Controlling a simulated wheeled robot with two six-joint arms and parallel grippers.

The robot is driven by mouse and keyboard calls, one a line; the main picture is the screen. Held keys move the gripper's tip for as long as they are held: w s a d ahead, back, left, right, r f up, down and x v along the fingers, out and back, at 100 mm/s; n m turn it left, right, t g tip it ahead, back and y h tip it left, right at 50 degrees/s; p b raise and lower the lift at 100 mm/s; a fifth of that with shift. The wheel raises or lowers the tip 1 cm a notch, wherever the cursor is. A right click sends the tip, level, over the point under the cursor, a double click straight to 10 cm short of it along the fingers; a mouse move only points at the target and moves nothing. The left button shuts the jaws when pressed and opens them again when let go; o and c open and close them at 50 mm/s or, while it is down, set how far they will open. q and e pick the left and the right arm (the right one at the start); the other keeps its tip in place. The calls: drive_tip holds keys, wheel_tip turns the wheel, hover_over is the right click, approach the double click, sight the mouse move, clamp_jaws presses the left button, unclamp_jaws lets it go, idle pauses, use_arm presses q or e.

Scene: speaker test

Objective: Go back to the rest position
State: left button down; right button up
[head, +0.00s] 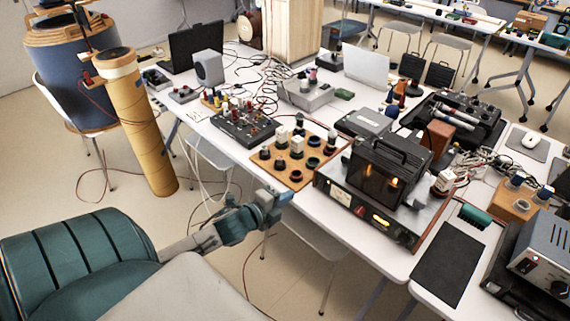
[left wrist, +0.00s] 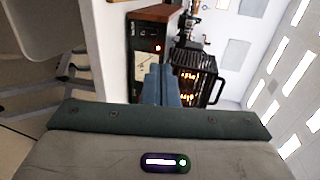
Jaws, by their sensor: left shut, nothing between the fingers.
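My left gripper (head: 272,198) is in the middle of the head view, at the end of my arm that comes in from the lower left. It is just off the near edge of the white table (head: 385,255), close to the wooden board with dark knobs. In the left wrist view its fingers (left wrist: 159,84) are together with nothing between them. They point toward the amplifier. My right gripper is not in either view.
The amplifier (head: 372,212) with a black cage and glowing tubes stands near the table's front edge. The wooden board (head: 292,180) is beside it. A black mixer box (head: 243,128) and cables lie behind. A tall yellow cylinder (head: 140,125) stands on the floor at left.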

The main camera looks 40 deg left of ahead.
use_arm(q)
drive_tip(key=shift+s+r, duration=0.15)
idle(0.5)
drive_tip(key=s+a+f+n+g+y, duration=0.1)
drive_tip(key=s+a+f+n+g, duration=0.2)
drive_tip(key=f, duration=0.8)
drive_tip(key=s+a+f+n+g+y, duration=0.1)
drive_tip(key=s+f+n, duration=0.35)
drive_tip(key=f, duration=0.65)
drive_tip(key=s+a+f+n+g+y, duration=0.1)
drive_tip(key=s+a+f+n+g, duration=0.25)
drive_tip(key=f, duration=0.75)
drive_tip(key=s+d+f+n+g, duration=0.2)
drive_tip(key=s+d+f, duration=0.3)
drive_tip(key=s+f, duration=0.2)
drive_tip(key=s+d+f+n+g, duration=0.2)
drive_tip(key=s+f, duration=0.5)
drive_tip(key=s, duration=0.5)
drive_tip(key=s+d+f+n+g+h, duration=0.1)
drive_tip(key=s+d+f+n+g, duration=0.1)
drive_tip(key=s+d+f, duration=0.5)
drive_tip(key=s+f+n, duration=0.1)
drive_tip(key=s, duration=0.2)
drive_tip(key=shift+s+d+n, duration=0.2)
drive_tip(key=shift+d+n, duration=0.1)
